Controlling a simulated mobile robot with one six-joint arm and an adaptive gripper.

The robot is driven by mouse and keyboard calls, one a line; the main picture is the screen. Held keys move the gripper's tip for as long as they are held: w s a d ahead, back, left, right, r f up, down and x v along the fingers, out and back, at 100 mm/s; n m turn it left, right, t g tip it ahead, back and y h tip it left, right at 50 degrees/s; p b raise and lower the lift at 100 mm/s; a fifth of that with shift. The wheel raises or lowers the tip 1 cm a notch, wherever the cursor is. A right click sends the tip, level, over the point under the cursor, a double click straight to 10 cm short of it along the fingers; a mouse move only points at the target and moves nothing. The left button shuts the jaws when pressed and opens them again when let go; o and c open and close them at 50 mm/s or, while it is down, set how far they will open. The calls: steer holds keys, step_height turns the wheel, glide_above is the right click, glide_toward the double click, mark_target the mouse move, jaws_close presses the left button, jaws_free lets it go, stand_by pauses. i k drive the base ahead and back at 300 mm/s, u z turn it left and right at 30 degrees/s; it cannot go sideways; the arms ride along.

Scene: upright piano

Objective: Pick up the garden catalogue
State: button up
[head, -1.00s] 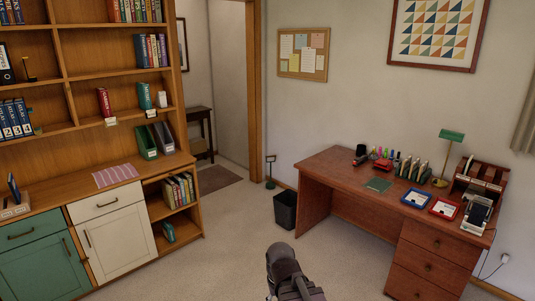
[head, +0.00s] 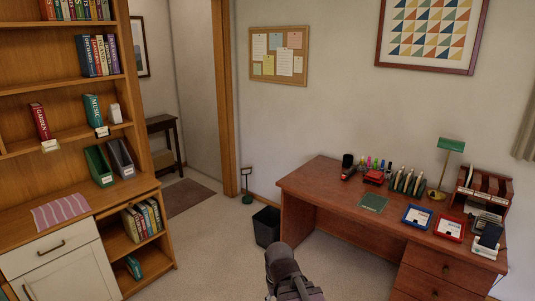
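A red upright volume (head: 39,121) whose spine appears to read "GARDEN" stands on the middle shelf of the wooden bookcase at the left. A small pale label sits on the shelf edge below it. A green volume (head: 94,110) that seems to read "MUSIC" stands to its right, with a gap between them. My gripper (head: 302,291) is at the bottom middle, dark and partly cut off by the frame edge. It is far from the red volume, over the floor. Its fingers cannot be made out.
The bookcase's lower cabinet (head: 62,272) juts out below the shelf, with green and grey file holders (head: 98,166) on top. A black bin (head: 267,226) and a reddish desk (head: 325,180) with stationery stand at the right. The carpet between bookcase and desk is clear.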

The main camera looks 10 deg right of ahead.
mark_target(469, 176)
steer(key=z, duration=0.2)
steer(key=i, duration=1.05)
steer(key=z, duration=0.5)
steer(key=i, duration=0.9)
steer(key=z, duration=0.55)
steer(key=i, duration=1.5)
steer(key=z, duration=0.3)
